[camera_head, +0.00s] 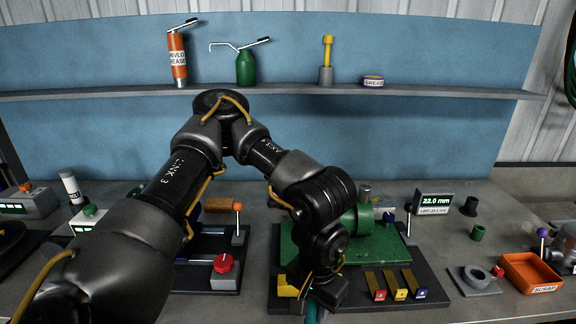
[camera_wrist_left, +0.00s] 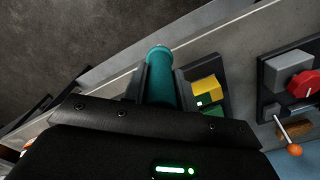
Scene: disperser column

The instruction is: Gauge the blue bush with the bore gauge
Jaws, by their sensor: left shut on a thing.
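My left gripper (camera_head: 316,298) is low at the front edge of the bench, beside the dark base plate. It is shut on a teal cylinder with a collared end, which shows between the fingers in the left wrist view (camera_wrist_left: 160,75). I cannot tell whether this cylinder is the blue bush. A readout box (camera_head: 433,203) shows 22.0 mm with a limit line under it. A green bush (camera_head: 479,232) and a dark bush (camera_head: 470,206) stand right of it. A yellow-handled tool (camera_head: 327,55) stands in a grey holder on the shelf; I cannot tell if it is the bore gauge.
An orange scrap tray (camera_head: 531,271) and a grey ring fixture (camera_head: 474,280) are at the right. A green machine (camera_head: 362,222) and several coloured tabs (camera_head: 398,292) are on the base plate. A red knob (camera_head: 224,264) and an orange-tipped lever (camera_head: 238,222) stand left of my gripper.

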